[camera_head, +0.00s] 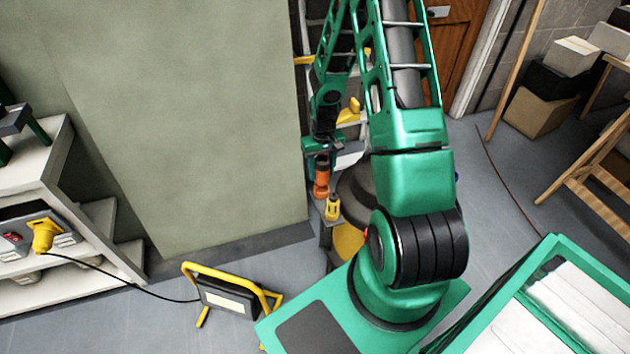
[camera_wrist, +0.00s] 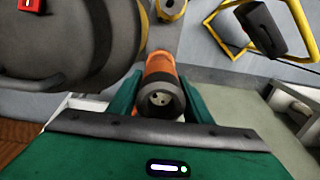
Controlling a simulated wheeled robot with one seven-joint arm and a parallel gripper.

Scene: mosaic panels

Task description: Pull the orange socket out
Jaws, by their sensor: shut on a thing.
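The orange socket (camera_head: 321,176) hangs at my gripper (camera_head: 321,162) in the head view, beside a dark round drum (camera_head: 358,190). In the wrist view the orange socket (camera_wrist: 160,66) shows its dark round end with small holes toward the camera. It sits between the two green fingers of my gripper (camera_wrist: 160,102), which are shut on it. Its far end lies close to a grey part, and I cannot tell whether it is still joined to anything. A yellow connector (camera_head: 333,207) is just below it.
A work lamp (camera_head: 228,299) with a yellow frame stands on the floor. Its black cable runs to a yellow plug (camera_head: 43,235) at the left shelf. A large pale green panel (camera_head: 180,110) stands left of my gripper. The drum fills the wrist view's upper left.

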